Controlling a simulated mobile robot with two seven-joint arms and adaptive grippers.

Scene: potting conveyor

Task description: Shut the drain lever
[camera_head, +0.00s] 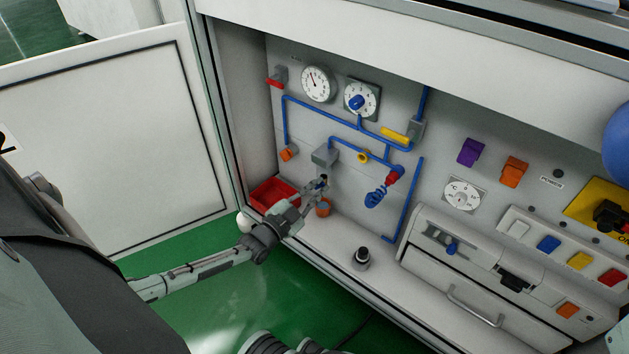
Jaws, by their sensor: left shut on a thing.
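My left gripper (318,188) reaches in from the left to the lower left of the grey panel. It is shut on a small dark part with a blue bit (323,179), which looks like the drain lever. That part sits just below a grey box (325,155) on the blue pipework. The fingers hide most of it, so I cannot tell its exact angle. An orange cap (323,208) is just below the fingers.
A red bin (268,193) stands left of the gripper. A yellow lever (394,135) and two gauges are higher up. A dark knob (362,257) stands on the ledge. An open white door (100,150) is at left.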

